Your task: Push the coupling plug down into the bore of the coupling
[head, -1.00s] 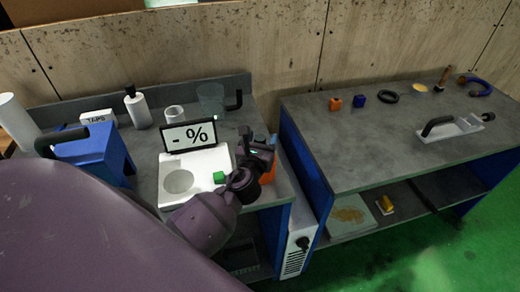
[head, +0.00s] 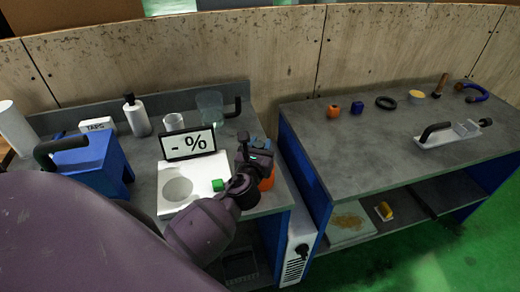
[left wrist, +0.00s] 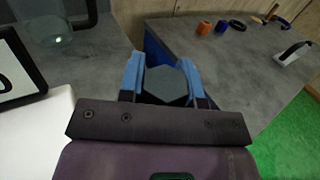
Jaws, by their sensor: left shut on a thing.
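My left gripper (head: 259,150) is at the right end of the left bench, pointing away from me. In the left wrist view its blue fingers (left wrist: 162,72) are shut on a dark grey hexagonal piece, which looks like the coupling plug (left wrist: 167,86). An orange rounded part (head: 267,181) shows just below and beside the gripper in the head view. It may be the coupling, but the gripper hides much of it and no bore shows. I cannot tell how deep the plug sits. My right gripper is not in view.
A white scale (head: 209,170) with a display (head: 188,143) and a green block (head: 218,185) stands left of the gripper. A glass beaker (head: 210,107) stands behind. A gap separates this bench from the right bench (head: 350,145), which holds several small parts.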

